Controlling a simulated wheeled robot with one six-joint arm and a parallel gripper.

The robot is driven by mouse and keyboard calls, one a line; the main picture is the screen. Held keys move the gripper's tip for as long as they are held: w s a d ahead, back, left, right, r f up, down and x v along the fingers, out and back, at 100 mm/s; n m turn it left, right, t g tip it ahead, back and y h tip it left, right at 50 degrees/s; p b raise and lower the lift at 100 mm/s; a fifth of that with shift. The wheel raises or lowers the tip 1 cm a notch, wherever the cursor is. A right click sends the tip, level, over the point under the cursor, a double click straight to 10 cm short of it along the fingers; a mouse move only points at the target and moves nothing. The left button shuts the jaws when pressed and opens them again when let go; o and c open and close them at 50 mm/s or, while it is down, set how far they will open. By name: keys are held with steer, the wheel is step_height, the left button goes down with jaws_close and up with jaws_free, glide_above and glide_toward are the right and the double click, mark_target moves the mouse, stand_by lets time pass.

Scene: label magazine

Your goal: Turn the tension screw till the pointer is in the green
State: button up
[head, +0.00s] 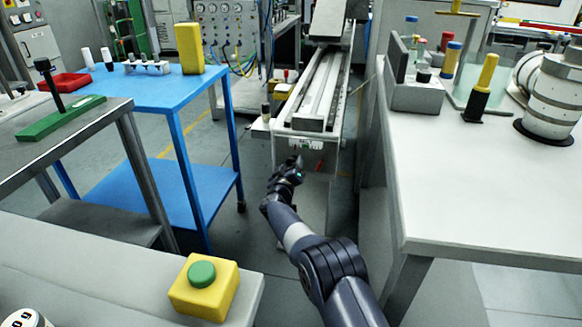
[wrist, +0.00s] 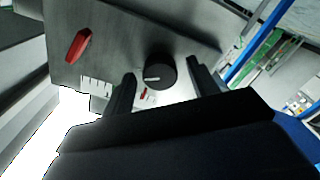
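A black round knob (wrist: 160,72) with a white line across its face sits on a grey metal panel (wrist: 110,45) in the wrist view; it looks like the tension screw. My gripper (wrist: 160,66) is open, with one finger on each side of the knob and a visible gap to each. A white marked strip (wrist: 97,86) and a small red mark (wrist: 146,95) lie near the knob, partly hidden by my gripper. I cannot tell where the pointer stands against the green. In the head view my gripper (head: 292,165) is at the panel's front, by a small scale (head: 306,144).
A red lever-like piece (wrist: 78,46) stands on the same panel. Behind it runs a long rail (head: 322,90). A blue table (head: 150,92) is on the left and a white bench (head: 450,170) on the right. A yellow box with a green button (head: 203,288) is at the front.

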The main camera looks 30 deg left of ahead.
steer(key=c, duration=0.9)
steer(key=shift+m, duration=0.3)
steer(key=m+b, duration=0.7)
steer(key=m, duration=1.7)
steer(key=shift+f+b, duration=0.15)
steer(key=shift+b, duration=0.25)
steer(key=shift+m, duration=0.3)
steer(key=o, duration=1)
